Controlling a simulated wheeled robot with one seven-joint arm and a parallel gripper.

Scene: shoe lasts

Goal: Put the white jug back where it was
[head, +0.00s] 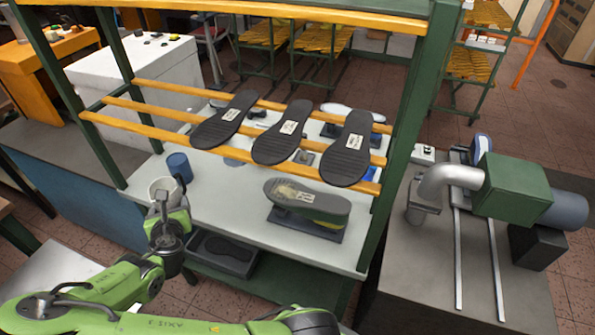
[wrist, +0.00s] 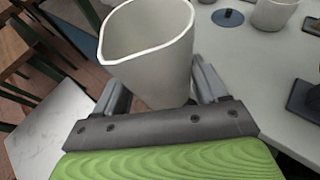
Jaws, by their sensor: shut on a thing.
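The white jug (head: 161,187) is at the left end of the grey bench, its open top facing up. My gripper (head: 163,203) is at its near side. In the wrist view the jug (wrist: 150,60) fills the space between the two fingers of my gripper (wrist: 160,88), which are shut on it. Its spout points left and its inside is empty as far as it shows. I cannot tell whether its base touches the bench. My gripper hides its lower part in the head view.
A blue mug (head: 179,166) stands close behind the jug. A blue disc (wrist: 228,17) and a pale cup (wrist: 273,13) are on the bench. A slatted rack with dark soles (head: 285,132) hangs over it. A shoe last on a stand (head: 307,200) is to the right. Green posts (head: 109,120) flank the bench.

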